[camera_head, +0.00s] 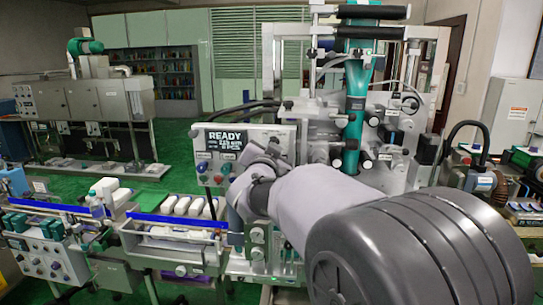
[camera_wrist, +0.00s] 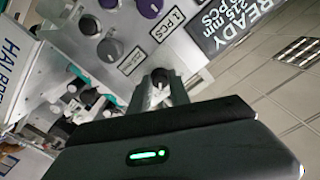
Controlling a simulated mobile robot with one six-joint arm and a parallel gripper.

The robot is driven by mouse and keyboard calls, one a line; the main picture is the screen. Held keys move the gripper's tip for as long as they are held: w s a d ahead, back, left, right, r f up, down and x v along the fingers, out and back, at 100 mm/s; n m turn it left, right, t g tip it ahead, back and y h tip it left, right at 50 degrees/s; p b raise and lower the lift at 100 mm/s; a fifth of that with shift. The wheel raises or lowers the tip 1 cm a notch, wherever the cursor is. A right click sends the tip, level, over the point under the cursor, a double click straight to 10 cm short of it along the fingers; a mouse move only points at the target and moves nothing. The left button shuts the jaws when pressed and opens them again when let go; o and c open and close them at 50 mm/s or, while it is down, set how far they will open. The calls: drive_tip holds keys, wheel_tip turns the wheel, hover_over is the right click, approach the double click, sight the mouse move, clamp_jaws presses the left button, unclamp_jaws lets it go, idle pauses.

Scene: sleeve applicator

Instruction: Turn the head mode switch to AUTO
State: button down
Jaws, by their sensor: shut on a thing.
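My gripper (camera_wrist: 159,92) reaches up from the bottom of the wrist view, against the control panel (camera_wrist: 205,75). Its fingers are shut on a small dark rotary switch (camera_wrist: 159,76) with a pale pointer mark. I take this to be the head mode switch, but its legend and the AUTO marking are hidden or unreadable, so I cannot tell its setting. In the head view the panel (camera_head: 284,137) stands behind my arm, which covers the gripper and the switch.
A READY display (camera_wrist: 240,25) sits on the panel near the switch. A grey knob (camera_wrist: 110,50) and a purple button (camera_wrist: 149,7) are close by. In the head view, a conveyor with white packs (camera_head: 182,205) runs at the left and a teal column (camera_head: 356,100) stands behind.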

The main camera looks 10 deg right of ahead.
drive_tip(key=shift+m, duration=0.3)
drive_tip(key=c, duration=1.2)
unclamp_jaws()
drive_tip(key=v, duration=1.7)
drive_tip(key=shift+s, duration=0.2)
